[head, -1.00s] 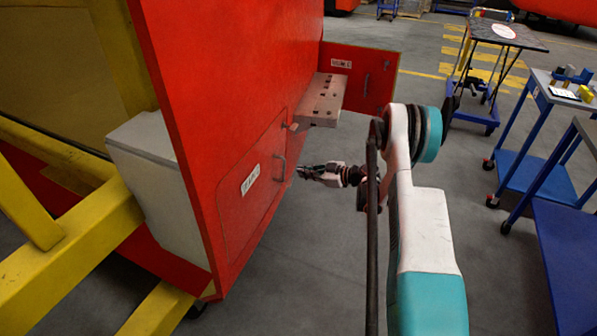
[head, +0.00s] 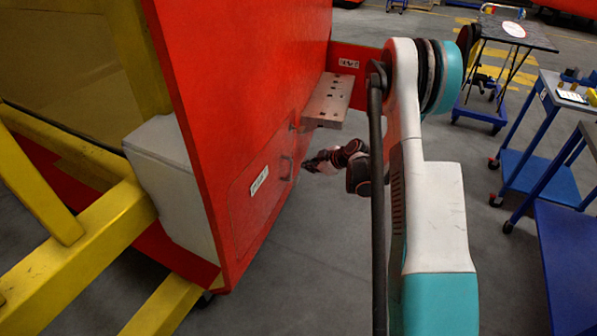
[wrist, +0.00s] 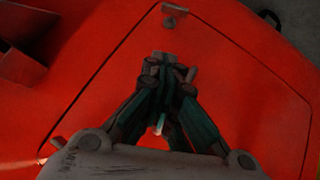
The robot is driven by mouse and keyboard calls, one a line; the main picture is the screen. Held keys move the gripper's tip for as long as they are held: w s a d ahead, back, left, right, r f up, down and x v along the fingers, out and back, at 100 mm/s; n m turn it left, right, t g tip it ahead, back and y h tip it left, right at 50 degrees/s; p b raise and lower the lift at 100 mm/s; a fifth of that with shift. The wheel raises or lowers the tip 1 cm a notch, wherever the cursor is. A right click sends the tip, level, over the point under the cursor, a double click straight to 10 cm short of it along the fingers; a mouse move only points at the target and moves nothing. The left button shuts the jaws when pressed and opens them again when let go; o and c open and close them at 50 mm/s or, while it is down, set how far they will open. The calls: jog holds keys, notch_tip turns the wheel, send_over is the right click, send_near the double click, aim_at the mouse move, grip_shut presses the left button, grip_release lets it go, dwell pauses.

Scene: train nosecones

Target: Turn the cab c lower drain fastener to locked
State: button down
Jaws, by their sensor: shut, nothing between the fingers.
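A red cab side panel (head: 235,120) carries an outlined hatch (head: 262,205) with a white label (head: 259,180) and a bar handle (head: 287,168). In the wrist view, a small grey fastener (wrist: 174,10) sits at the hatch's edge, at the top of the picture, beyond my fingertips. I cannot tell whether it is the lower drain fastener. My gripper (head: 309,165) is beside the hatch, just right of the handle. In the wrist view, my gripper (wrist: 161,62) is shut and empty, pointing toward the fastener and apart from it. My fingers hide the middle of the hatch.
A perforated step (head: 328,98) juts from the panel above my gripper. A yellow frame (head: 75,250) and a grey box (head: 170,185) stand at left. Blue carts (head: 540,175) stand at right. The floor between panel and carts is open.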

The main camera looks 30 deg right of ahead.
jog(key=b, duration=0.3)
send_over(299, 178)
jog(key=s+a, duration=0.3)
jog(key=f, duration=0.6)
jog(key=shift+w+d+f, duration=0.1)
jog(key=shift+w+d, duration=0.15)
jog(key=f, duration=0.1)
jog(key=f+b, duration=0.1)
jog(key=w+f, duration=0.1)
jog(key=shift+w+d+b, duration=0.1)
jog(key=shift+d+b, duration=0.2)
jog(key=shift+d, duration=0.05)
jog(key=shift+w+d+f, duration=0.1)
jog(key=shift+w+f, duration=0.05)
jog(key=shift+f, duration=0.3)
jog(key=shift+w+d+f+m+g+b, duration=0.3)
jog(key=shift+d+f+g+b, duration=0.1)
jog(key=shift+f+b, duration=0.1)
jog(key=shift+w+d+m+g+y+b, duration=0.3)
jog(key=shift+m+g+y, duration=0.2)
jog(key=shift+g+y, duration=0.3)
jog(key=shift+s, duration=0.15)
